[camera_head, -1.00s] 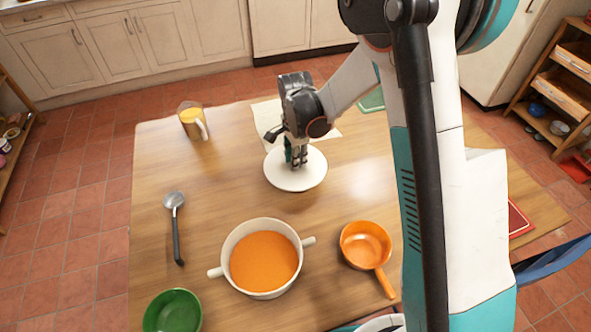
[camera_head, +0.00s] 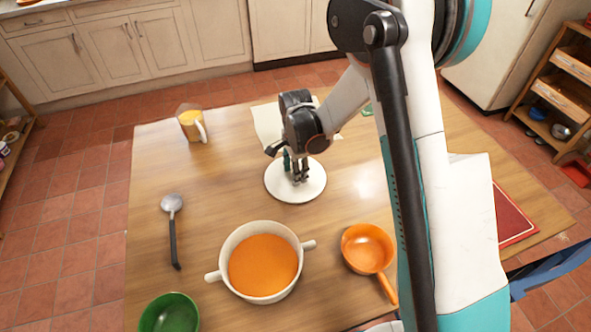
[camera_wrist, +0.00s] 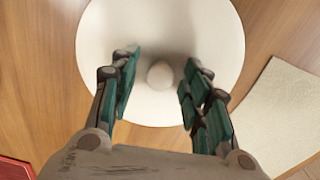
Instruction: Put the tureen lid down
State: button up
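The tureen lid (camera_head: 310,190) is a round white disc at the middle of the wooden table, behind the tureen. In the wrist view the lid (camera_wrist: 160,25) shows a small round knob between my fingers. My gripper (camera_head: 297,176) is just above the lid. In the wrist view my gripper (camera_wrist: 160,85) is open, its fingers apart on both sides of the knob with a gap on each side. The tureen (camera_head: 300,285), white with two handles and full of orange soup, stands uncovered nearer the front.
An orange saucepan (camera_head: 367,247) stands right of the tureen, a green bowl (camera_head: 170,315) at front left. A pale cloth (camera_head: 268,122) lies behind the lid. The table between ladle and lid is clear.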

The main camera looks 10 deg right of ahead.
notch_tip(320, 180, up, 13)
jog(key=p, duration=0.5)
jog(key=s+d+r+n+t, duration=0.2)
jog(key=s+d+r+n, duration=0.1)
jog(key=s+r, duration=0.3)
jog(key=s+d+r+n+t, duration=0.1)
jog(key=s+d+r+n, duration=0.3)
jog(key=r, duration=0.5)
jog(key=s+d+r+n+t, duration=0.1)
jog(key=s+d+n+t, duration=0.1)
jog(key=s, duration=0.5)
jog(key=s+d+r+n+t, duration=0.2)
jog(key=s+d+n, duration=0.1)
jog(key=s+n, duration=0.2)
jog(key=shift+s+r, duration=0.25)
jog(key=shift+s, duration=0.85)
jog(key=shift+d, duration=0.1)
jog(key=shift+c, duration=0.3)
